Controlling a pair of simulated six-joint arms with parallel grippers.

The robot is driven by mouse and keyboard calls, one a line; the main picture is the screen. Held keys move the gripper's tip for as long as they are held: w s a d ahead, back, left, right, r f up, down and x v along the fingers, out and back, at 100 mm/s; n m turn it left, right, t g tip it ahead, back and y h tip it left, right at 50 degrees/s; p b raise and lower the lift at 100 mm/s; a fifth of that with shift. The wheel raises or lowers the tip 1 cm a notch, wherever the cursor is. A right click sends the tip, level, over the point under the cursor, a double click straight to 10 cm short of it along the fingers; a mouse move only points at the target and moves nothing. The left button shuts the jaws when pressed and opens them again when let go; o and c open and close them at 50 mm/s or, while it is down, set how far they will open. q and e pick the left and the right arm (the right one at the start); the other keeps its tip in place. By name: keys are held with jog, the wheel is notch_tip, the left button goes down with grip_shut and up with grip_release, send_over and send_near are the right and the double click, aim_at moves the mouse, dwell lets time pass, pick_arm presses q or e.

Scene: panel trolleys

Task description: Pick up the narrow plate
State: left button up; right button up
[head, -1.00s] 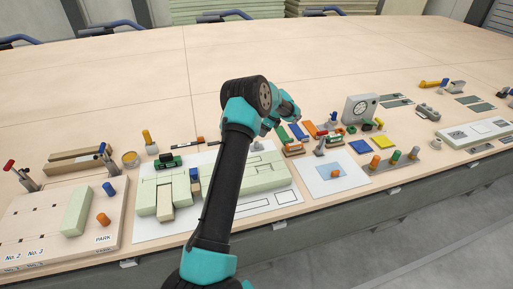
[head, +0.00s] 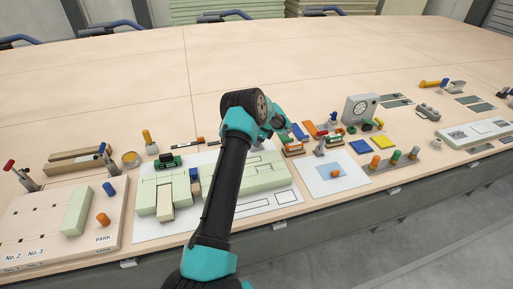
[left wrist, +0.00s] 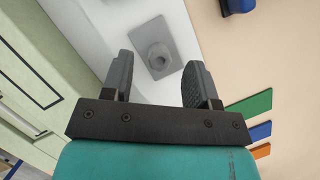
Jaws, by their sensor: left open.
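A small grey plate with a round knob (left wrist: 158,55) lies on a white surface in the left wrist view. It shows between and beyond my left gripper's (left wrist: 159,78) open fingers, which hold nothing. I cannot tell for sure whether it is the narrow plate. In the head view my left gripper (head: 275,122) is small and partly hidden by its wrist, above the right part of the white sheet. Pale green blocks (head: 165,190) stand on that sheet, partly behind my arm. My right gripper is not in view.
Green (left wrist: 249,106), blue (left wrist: 260,131) and orange (left wrist: 261,151) strips lie right of the gripper. A clock-like dial (head: 361,108) stands farther right. A board with pegs (head: 70,225) is at the left. The table's back half (head: 250,60) is clear.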

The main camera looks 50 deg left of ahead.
pick_arm(q)
jog(key=shift+x, duration=1.4)
jog(key=shift+c, duration=0.3)
grip_shut()
